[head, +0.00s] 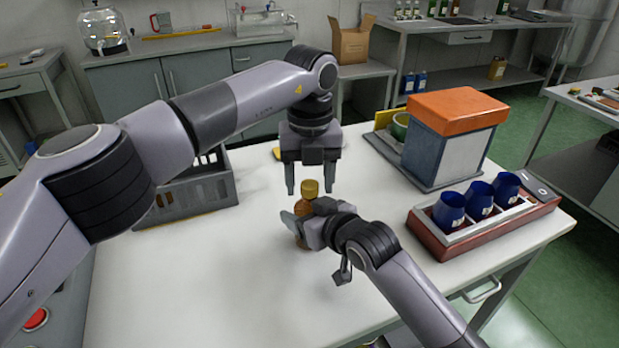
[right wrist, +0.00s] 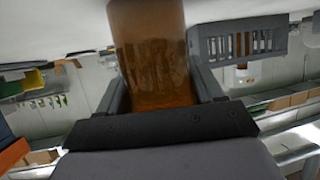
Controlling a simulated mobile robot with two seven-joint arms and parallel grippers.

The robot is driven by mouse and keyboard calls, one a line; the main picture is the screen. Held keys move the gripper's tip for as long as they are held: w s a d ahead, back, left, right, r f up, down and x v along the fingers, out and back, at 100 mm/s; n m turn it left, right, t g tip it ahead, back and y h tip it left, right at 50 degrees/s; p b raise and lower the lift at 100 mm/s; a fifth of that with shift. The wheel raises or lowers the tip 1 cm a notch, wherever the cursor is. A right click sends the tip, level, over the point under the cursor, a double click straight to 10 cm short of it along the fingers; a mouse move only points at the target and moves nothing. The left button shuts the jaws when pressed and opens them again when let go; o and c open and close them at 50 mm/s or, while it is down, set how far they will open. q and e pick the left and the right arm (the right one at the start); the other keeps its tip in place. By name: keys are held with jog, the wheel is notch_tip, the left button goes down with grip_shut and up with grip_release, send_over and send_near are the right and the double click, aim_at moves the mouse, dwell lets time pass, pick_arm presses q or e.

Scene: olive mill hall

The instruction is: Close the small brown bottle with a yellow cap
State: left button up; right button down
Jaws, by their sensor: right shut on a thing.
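The small brown bottle (head: 304,208) stands upright near the middle of the white table. The yellow cap (head: 310,187) is at the top of its neck; I cannot tell whether it is screwed tight. My right gripper (head: 302,229) is shut on the bottle's body. In the right wrist view the brown bottle (right wrist: 150,55) fills the gap between the fingers. My left gripper (head: 310,187) points down over the bottle. Its two fingers are spread, with the cap showing between the tips and clear space on both sides.
A grey slatted crate (head: 190,195) stands left, partly behind my left arm. A small yellow thing (head: 277,153) lies behind my left gripper. On the right are an orange-topped box (head: 457,140) and a red tray (head: 440,247) with blue cups (head: 480,200). The table's front left is clear.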

pick_arm(q)
jog(key=shift+r, duration=2.25)
jog(key=shift+c, duration=0.2)
jog(key=shift+r+n, duration=1.7)
jog(key=shift+r, duration=0.05)
jog(key=shift+f, duration=4.05)
